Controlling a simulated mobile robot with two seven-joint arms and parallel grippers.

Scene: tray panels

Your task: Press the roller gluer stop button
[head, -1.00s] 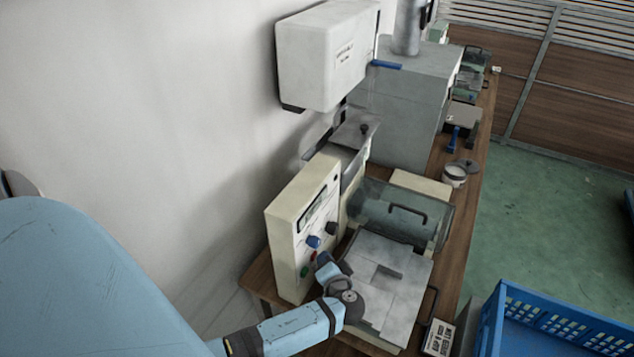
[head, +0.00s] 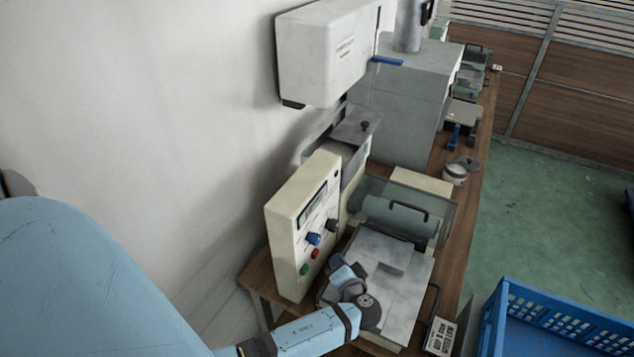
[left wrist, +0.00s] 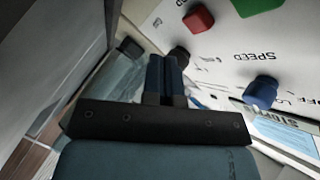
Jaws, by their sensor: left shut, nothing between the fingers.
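The roller gluer's cream control panel (head: 318,222) stands upright on the bench. The red button (head: 315,253) is low on its face beside a green button (head: 304,269). In the left wrist view the red button (left wrist: 198,18) and green button (left wrist: 255,4) show at the top. My left gripper (head: 336,261) is just right of the red button, apart from it. In the left wrist view its fingers (left wrist: 165,75) are closed together and empty, pointing towards the panel's lower part in the picture. My right gripper is in neither view.
A blue knob (head: 314,239) and a black knob (head: 332,225) sit above the buttons. The gluer's flat metal plate (head: 385,278) and clear cover (head: 425,212) lie right of the panel. A blue crate (head: 545,318) stands at the lower right.

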